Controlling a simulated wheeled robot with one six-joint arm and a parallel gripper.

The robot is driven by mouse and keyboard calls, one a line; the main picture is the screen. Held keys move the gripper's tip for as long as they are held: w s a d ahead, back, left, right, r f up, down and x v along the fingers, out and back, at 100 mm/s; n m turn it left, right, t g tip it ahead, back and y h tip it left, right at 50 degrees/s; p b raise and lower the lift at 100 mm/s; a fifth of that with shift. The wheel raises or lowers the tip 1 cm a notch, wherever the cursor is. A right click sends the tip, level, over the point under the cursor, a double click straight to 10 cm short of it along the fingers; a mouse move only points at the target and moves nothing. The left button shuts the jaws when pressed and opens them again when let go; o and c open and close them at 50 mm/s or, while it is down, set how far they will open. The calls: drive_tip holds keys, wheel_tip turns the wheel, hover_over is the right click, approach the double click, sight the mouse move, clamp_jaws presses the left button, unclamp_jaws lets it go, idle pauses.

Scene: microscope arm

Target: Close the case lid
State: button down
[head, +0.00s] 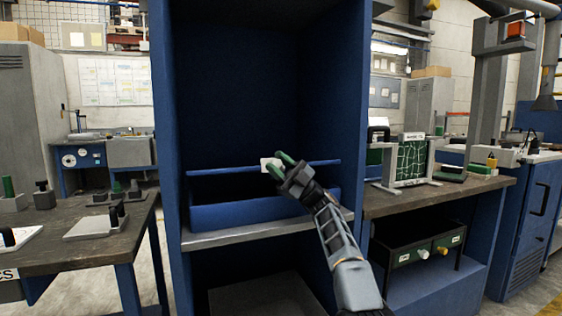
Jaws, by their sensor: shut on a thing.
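A blue case (255,215) sits on the shelf of a tall blue cabinet. Its blue lid (222,171) shows as a thin bar above the case front, with a dark gap between them, so the lid is raised. A small pale tab (267,164) is at the middle of the lid's front edge. My gripper (277,165), with green fingertips, is shut on this tab. The case's inside and the lid's hinge side are hidden in shadow.
The cabinet's side walls (169,150) stand close on both sides of the case, and a grey shelf edge (270,231) runs below it. Workbenches with small fixtures (97,222) stand at left and right. A green circuit panel (411,160) is on the right bench.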

drive_tip(key=shift+a+f, duration=0.1)
drive_tip(key=c, duration=1.1)
unclamp_jaws()
drive_tip(key=shift+r, duration=0.25)
wheel_tip(320, 180, up, 4)
drive_tip(key=p, duration=0.3)
drive_tip(key=shift+f+p, duration=0.2)
drive_tip(key=shift+p, duration=0.1)
drive_tip(key=s+d+r+b, duration=0.3)
drive_tip(key=s+r+b, duration=0.4)
drive_tip(key=s, duration=0.6)
drive_tip(key=shift+s+d+r, duration=0.3)
drive_tip(key=shift+r, duration=0.65)
